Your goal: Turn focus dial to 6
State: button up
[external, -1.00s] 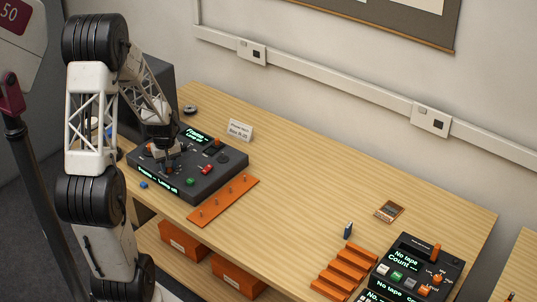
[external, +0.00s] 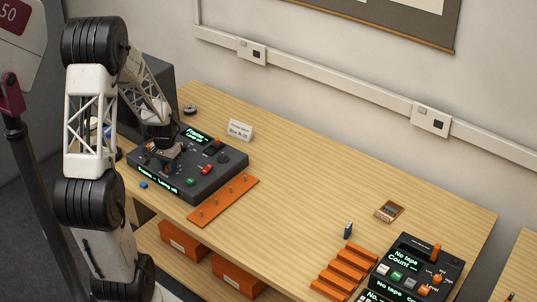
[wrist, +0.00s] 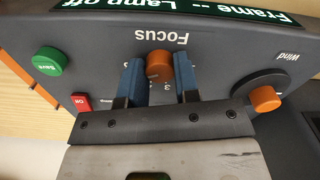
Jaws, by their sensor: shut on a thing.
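The focus dial (wrist: 159,62) is an orange knob under the printed word "Focus" on a dark console (external: 215,178). In the wrist view my gripper (wrist: 160,80) has its two blue fingers on either side of the dial, shut on it. A small 3 shows beside the dial between the fingers; the other numbers are mostly hidden, and I cannot tell the setting. In the external view my gripper (external: 163,162) is low over the left part of the console and the dial cannot be made out. The console's display (wrist: 170,6) reads "Frame -- Lamp off".
Close to the dial are a green Save button (wrist: 50,61), a red Off button (wrist: 81,102) and the Wind crank's orange knob (wrist: 265,98). A second console (external: 418,268) stands at the right; the table middle is clear.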

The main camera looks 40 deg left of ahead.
jog(key=shift+m, duration=0.6)
jog(key=o, duration=0.9)
jog(key=shift+r, duration=0.1)
jog(key=shift+r, duration=3.8)
